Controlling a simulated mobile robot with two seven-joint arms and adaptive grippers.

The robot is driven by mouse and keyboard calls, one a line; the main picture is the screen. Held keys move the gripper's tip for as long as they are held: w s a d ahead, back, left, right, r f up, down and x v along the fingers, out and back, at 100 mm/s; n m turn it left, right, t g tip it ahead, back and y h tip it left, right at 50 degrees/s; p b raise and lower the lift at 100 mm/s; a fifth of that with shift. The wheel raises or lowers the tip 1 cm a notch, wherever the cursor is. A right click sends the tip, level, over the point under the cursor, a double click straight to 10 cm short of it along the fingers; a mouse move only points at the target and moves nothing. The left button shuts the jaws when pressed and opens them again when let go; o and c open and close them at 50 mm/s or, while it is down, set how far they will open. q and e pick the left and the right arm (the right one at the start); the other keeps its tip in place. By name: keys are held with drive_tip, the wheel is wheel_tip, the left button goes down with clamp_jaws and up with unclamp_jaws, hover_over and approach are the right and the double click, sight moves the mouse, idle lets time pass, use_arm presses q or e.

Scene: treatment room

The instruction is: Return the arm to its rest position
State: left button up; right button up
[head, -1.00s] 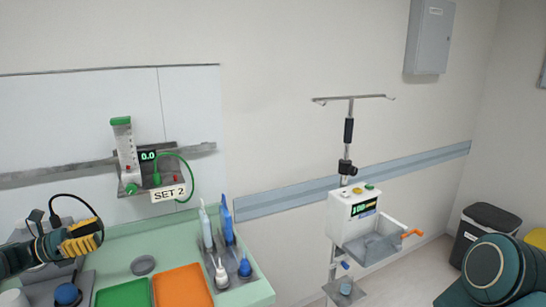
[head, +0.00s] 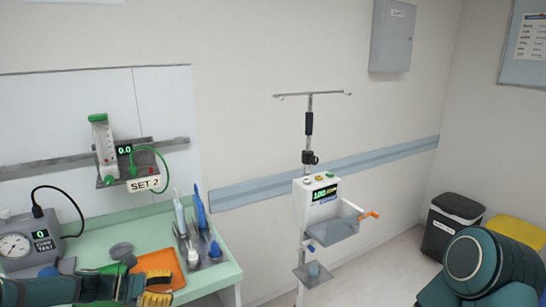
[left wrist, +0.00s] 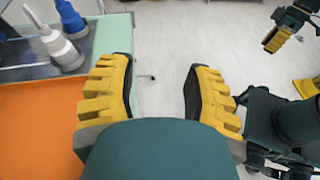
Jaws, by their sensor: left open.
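My left arm reaches in from the lower left of the head view. Its yellow-fingered left gripper (head: 155,288) is low over the front of the green counter (head: 218,272), near the orange tray (head: 165,266). In the left wrist view the same gripper (left wrist: 158,90) has its two fingers wide apart with nothing between them, only floor below. My right gripper (left wrist: 278,38) shows small at the upper right of the left wrist view; its opening is unclear. A teal part of my right arm shows at the lower right of the head view.
A test gauge box (head: 30,240) stands on the counter's left. A holder of blue and white bottles (head: 205,250) stands at its right; a flowmeter (head: 103,145) is on the wall. A pole with a pump (head: 322,205) stands right of the counter, with bins (head: 450,225) further right.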

use_arm(q)
drive_tip(key=s+d+f+m+g+y, duration=0.45)
drive_tip(key=s+d+f+m, duration=0.55)
drive_tip(key=d+f, duration=0.5)
drive_tip(key=s+d+f+m+y, duration=0.2)
drive_tip(key=s+m, duration=0.2)
drive_tip(key=s, duration=0.3)
drive_tip(key=s+d+f+m+y, duration=0.2)
drive_tip(key=s+d+m, duration=0.1)
drive_tip(key=s+m, duration=0.2)
drive_tip(key=shift+s+m+t, duration=0.3)
drive_tip(key=shift+s+t, duration=0.05)
drive_tip(key=shift+s, duration=0.75)
drive_tip(key=shift+a+y, duration=0.1)
drive_tip(key=shift+y, duration=0.15)
